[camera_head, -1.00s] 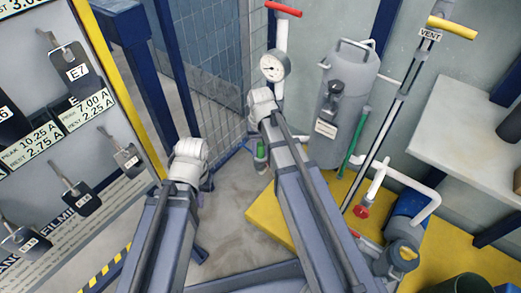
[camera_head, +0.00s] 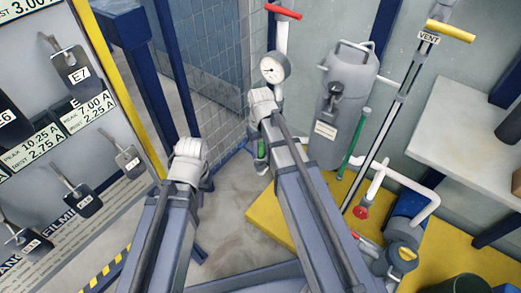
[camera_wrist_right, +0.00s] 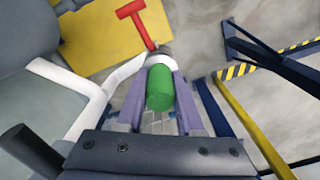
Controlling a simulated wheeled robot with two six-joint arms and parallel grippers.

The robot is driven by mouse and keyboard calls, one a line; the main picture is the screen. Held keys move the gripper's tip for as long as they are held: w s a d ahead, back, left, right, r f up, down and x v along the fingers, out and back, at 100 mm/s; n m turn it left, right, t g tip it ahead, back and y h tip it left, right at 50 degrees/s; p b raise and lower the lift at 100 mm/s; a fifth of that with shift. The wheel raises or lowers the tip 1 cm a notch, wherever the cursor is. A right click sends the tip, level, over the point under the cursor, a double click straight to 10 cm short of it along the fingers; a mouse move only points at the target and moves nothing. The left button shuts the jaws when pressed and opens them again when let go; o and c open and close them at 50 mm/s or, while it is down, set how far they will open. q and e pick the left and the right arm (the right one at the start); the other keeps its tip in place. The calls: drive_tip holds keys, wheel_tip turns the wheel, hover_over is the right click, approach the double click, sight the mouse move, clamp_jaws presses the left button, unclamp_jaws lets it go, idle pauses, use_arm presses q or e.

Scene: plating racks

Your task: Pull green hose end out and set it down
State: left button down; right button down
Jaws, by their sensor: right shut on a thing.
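The green hose end (camera_wrist_right: 160,88) is a short green cylinder in the right wrist view. My right gripper (camera_wrist_right: 161,84) is shut on it, with one finger on each side. A pale fitting (camera_wrist_right: 160,58) lies just beyond the green piece. I cannot tell whether the two are joined. In the head view a little green (camera_head: 261,150) shows beside my right wrist, and the arm hides most of the rest. My left gripper (camera_head: 208,182) is mostly hidden behind its wrist, low and left of the right one, so its jaws cannot be read.
A red T-handle (camera_wrist_right: 134,22) is close beyond the fitting. A gauge (camera_head: 275,67) and a grey tank (camera_head: 343,105) stand behind my right arm. A green rod or hose (camera_head: 353,143) leans by the tank. A yellow platform (camera_head: 268,226) is below; grey floor (camera_head: 230,235) is clear.

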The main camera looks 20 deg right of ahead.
sight(260, 144)
drive_tip(key=shift+r, duration=0.1)
drive_tip(key=shift+r+p, duration=2.35)
drive_tip(key=shift+p, duration=0.1)
